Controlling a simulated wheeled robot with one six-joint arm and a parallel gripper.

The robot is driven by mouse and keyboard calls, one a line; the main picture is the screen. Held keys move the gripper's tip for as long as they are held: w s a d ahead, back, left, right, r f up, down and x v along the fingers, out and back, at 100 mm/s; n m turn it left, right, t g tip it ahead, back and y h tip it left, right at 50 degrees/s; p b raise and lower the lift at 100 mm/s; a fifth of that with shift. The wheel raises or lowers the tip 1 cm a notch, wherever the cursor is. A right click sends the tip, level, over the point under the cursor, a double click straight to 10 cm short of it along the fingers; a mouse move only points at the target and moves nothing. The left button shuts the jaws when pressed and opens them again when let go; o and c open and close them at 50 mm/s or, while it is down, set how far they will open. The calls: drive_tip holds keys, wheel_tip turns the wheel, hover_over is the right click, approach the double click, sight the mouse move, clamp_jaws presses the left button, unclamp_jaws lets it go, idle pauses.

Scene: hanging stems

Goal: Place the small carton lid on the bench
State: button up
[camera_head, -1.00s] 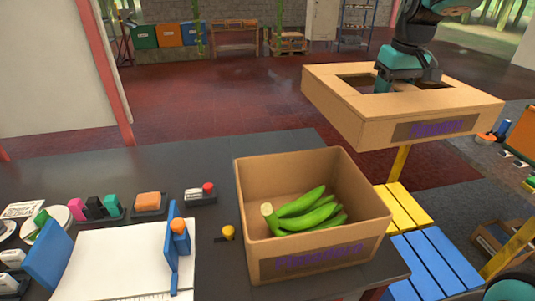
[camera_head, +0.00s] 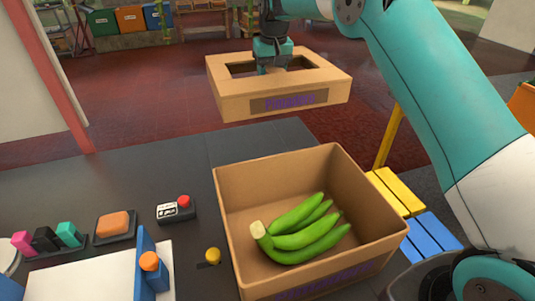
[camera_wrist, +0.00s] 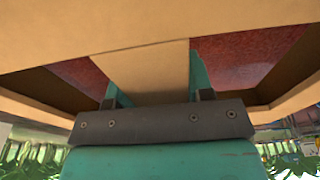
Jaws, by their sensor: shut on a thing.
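The cardboard carton lid (camera_head: 235,98) has a cut-out top with a middle strip and a dark label with purple lettering on its front. It hangs in the air behind the open carton. My gripper (camera_head: 272,68) is shut on the lid's middle strip from above. In the wrist view, the lid's strip (camera_wrist: 150,72) lies between the two teal fingers (camera_wrist: 152,90). The dark bench (camera_head: 110,185) lies below and to the left of the lid.
The open carton (camera_head: 225,200) with green bananas (camera_head: 300,235) stands on the bench. Blocks, a red-button box (camera_head: 175,209) and a white board (camera_head: 90,280) with blue brackets occupy the bench's front left. The bench's back left is clear. A yellow and blue slatted stand (camera_head: 430,235) is at right.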

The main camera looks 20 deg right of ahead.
wheel_tip(320, 180, down, 3)
drive_tip(key=w+a, duration=0.1)
drive_tip(key=a, duration=0.2)
drive_tip(key=p, duration=0.3)
approach(261, 146)
drive_tip(key=shift+w, duration=0.3)
wheel_tip(261, 146, down, 5)
drive_tip(key=shift+r+p, duration=0.2)
drive_tip(key=shift+p, duration=0.55)
drive_tip(key=shift+f, duration=0.1)
drive_tip(key=shift+f, duration=0.1)
drive_tip(key=shift+f+b, duration=0.15)
drive_tip(key=shift+b, duration=0.2)
drive_tip(key=o, duration=1.1)
drive_tip(key=shift+o, duration=0.2)
